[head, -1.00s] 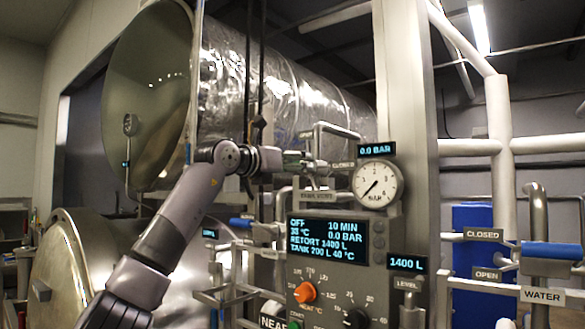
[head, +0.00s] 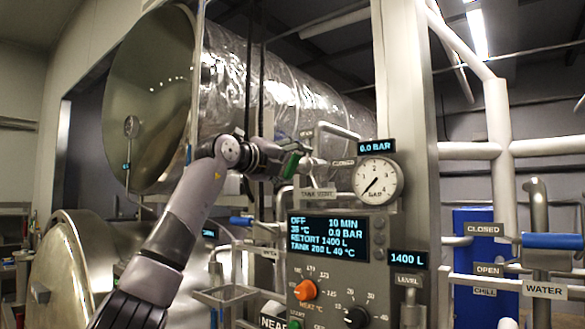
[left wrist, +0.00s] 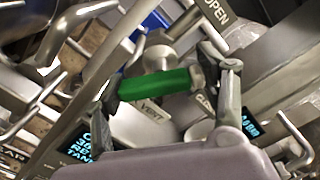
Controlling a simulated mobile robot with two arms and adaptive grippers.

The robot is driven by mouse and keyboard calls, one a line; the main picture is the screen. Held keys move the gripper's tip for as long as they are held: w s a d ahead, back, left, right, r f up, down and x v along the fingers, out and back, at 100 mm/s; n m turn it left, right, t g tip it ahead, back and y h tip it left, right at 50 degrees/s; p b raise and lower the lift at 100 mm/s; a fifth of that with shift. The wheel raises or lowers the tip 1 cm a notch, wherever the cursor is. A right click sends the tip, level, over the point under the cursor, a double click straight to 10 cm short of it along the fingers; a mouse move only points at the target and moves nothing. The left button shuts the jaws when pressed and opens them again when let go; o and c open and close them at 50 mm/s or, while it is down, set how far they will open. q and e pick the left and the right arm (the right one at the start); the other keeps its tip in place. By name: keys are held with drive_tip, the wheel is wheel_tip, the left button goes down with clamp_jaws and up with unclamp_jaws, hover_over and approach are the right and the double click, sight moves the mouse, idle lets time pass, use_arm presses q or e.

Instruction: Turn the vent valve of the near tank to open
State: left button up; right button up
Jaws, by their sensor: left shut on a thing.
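My left gripper (head: 296,158) is shut on this handle. In the left wrist view the green handle (left wrist: 155,85) lies between the two fingers, in front of a round metal hub (left wrist: 160,56). An OPEN label (left wrist: 217,11) is above the handle in that view, and a partly covered CLOSED label is to its right. In the head view the handle is tilted and partly covered by the gripper. My right gripper is not in view.
The gauge (head: 378,181) and its 0.0 BAR display (head: 377,146) are close right of the gripper. The control panel (head: 345,290) with its screen is below. A large foil-wrapped vessel (head: 290,85) is behind. A steel post (head: 405,90) stands at the right.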

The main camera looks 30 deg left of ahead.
use_arm(q)
drive_tip(key=n+b, duration=0.1)
drive_tip(key=n, duration=0.5)
drive_tip(key=shift+n, duration=0.3)
idle(0.4)
drive_tip(key=o, duration=1.2)
drive_tip(key=shift+a, duration=0.1)
drive_tip(key=shift+c, duration=0.2)
drive_tip(key=s, duration=1.2)
drive_tip(key=shift+a, duration=0.45)
drive_tip(key=shift+f, duration=0.1)
